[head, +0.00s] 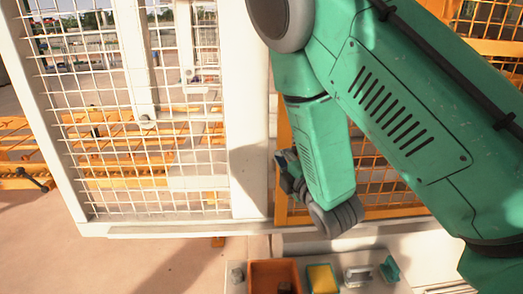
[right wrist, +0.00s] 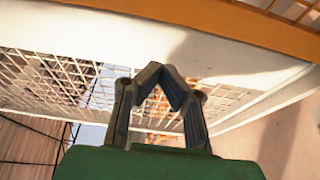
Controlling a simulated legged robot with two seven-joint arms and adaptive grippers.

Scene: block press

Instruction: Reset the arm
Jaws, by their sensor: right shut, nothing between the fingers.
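My right arm, green with grey joints, reaches in from the right in the head view, and its forearm hangs down in front of the fence. My right gripper (head: 287,172) is small and partly hidden behind the forearm there, beside the white fence post. In the right wrist view the right gripper (right wrist: 162,74) shows its two dark fingers bent inward with the tips together and nothing between them. It is apart from any object. My left gripper is not in view.
A white mesh fence (head: 150,185) stands at the left and centre, close to the arm, with orange mesh panels behind. Low at the bottom are an orange bin (head: 262,275), a yellow block (head: 322,279), a grey part (head: 358,275) and a green part (head: 389,269).

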